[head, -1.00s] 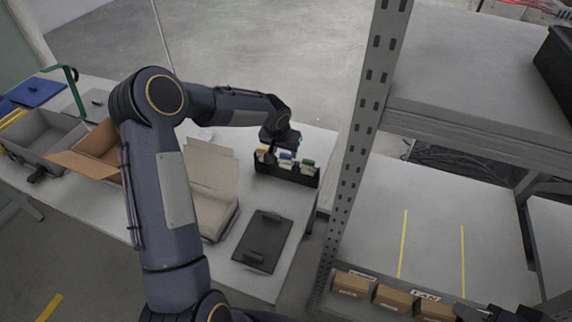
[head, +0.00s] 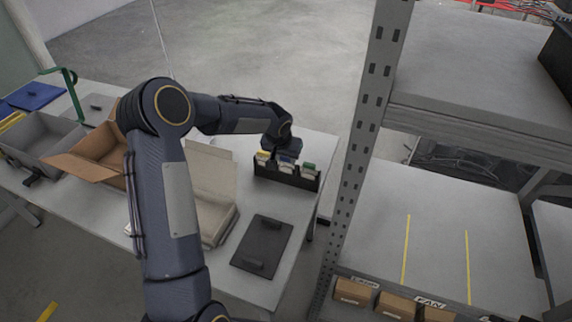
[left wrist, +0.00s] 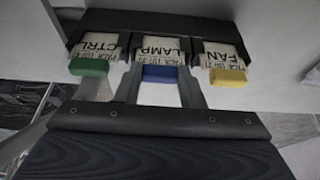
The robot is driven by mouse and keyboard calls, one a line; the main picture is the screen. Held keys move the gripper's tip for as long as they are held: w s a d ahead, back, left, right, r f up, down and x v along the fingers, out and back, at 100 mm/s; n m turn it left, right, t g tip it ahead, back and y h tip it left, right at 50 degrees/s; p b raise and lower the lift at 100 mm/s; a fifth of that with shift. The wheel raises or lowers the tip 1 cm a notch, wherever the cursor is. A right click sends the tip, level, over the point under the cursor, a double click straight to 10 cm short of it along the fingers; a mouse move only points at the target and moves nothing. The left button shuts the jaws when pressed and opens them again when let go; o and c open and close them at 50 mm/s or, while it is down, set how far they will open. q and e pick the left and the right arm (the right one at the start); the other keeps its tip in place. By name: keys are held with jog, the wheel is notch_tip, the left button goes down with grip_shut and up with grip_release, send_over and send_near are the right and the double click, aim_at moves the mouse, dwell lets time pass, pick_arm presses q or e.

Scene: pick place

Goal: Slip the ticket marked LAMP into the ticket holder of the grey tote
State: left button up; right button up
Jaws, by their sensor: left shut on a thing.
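The LAMP ticket (left wrist: 162,52), white with a blue end (left wrist: 160,74), stands in the middle slot of a black ticket rack (head: 285,179) on the table. My left gripper (head: 284,154) points down at the rack, with a finger on each side of the LAMP ticket in the left wrist view (left wrist: 160,90). It is shut on that ticket, which is still in the rack. The grey tote (head: 22,160) stands at the far left of the table; a small dark part shows on its near side, but its ticket holder is not clear. My right gripper cannot be made out.
The CTRL ticket (left wrist: 90,67), green-ended, and the FAN ticket (left wrist: 226,76), yellow-ended, flank the LAMP ticket closely. An open cardboard box (head: 82,165), a pale open box (head: 215,178) and a dark lidded panel (head: 262,244) lie on the table. A shelf upright (head: 362,150) stands right of the rack.

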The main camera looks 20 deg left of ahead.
pick_arm(q)
jog(key=shift+s+f, duration=0.1)
jog(key=shift+f, duration=0.05)
jog(key=shift+r+p, duration=0.55)
jog(key=shift+r, duration=0.15)
notch_tip(320, 180, up, 5)
jog(key=shift+f+p, duration=0.15)
jog(key=shift+p, duration=1.1)
